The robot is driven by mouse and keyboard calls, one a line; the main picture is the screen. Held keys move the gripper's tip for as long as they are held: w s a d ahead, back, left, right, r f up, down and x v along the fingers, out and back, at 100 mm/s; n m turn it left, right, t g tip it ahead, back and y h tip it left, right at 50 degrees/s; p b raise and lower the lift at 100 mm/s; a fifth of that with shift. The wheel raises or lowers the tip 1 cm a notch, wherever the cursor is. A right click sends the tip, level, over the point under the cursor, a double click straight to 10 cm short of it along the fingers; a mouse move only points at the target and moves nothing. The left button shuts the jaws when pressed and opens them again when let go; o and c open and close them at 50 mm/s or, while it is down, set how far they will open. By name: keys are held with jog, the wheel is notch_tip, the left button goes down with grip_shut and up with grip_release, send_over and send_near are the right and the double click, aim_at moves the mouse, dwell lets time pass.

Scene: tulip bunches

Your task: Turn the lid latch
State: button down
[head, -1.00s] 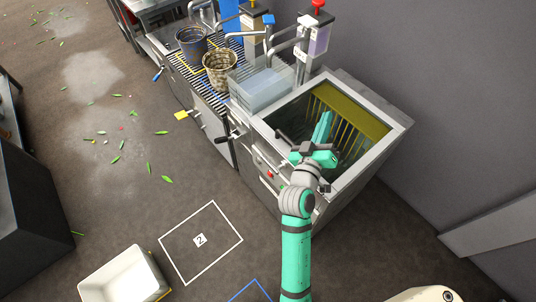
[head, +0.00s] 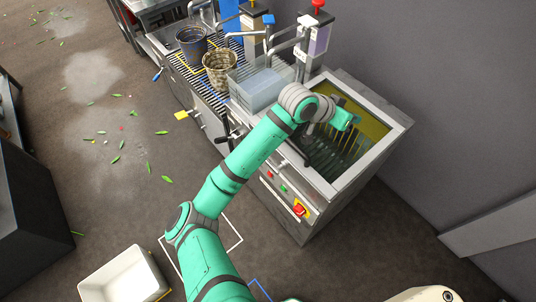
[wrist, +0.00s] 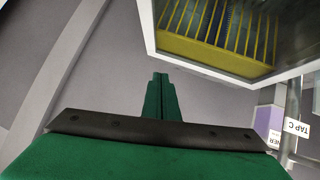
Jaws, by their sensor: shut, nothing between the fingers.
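The steel basin unit (head: 398,123) stands at the right, its top open, with a yellow slatted panel (head: 368,118) inside. The slats also show in the wrist view (wrist: 210,40). I cannot pick out a lid latch for certain. A black lever (head: 238,133) sticks out at the front left of the unit. My gripper (wrist: 160,76) is shut and empty, its green fingers together below the basin rim in the wrist view. In the head view my wrist is over the basin and hides part of it; the fingertips are not clear there.
A clear tank (head: 258,88), a woven basket (head: 220,70) and a dark bucket (head: 191,43) stand to the left. A dispenser with a red top (head: 316,35) stands behind. The front has a red switch (head: 299,210). A white bin (head: 125,277) is on the floor.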

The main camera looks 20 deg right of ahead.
jog(key=w+a+f+y, duration=0.15)
jog(key=a+y, duration=0.25)
jog(key=a, duration=0.4)
jog(key=w+a+f+y, duration=0.1)
jog(key=w+a+y, duration=0.2)
jog(key=a, duration=0.5)
jog(key=w+a+f+y, duration=0.2)
jog(key=a+y, duration=0.2)
jog(key=a, duration=0.4)
jog(key=shift+g, duration=0.4)
jog(key=f, duration=1.3)
jog(key=shift+a+f, duration=0.2)
jog(key=shift+a, duration=0.05)
jog(key=shift+d+f, duration=0.1)
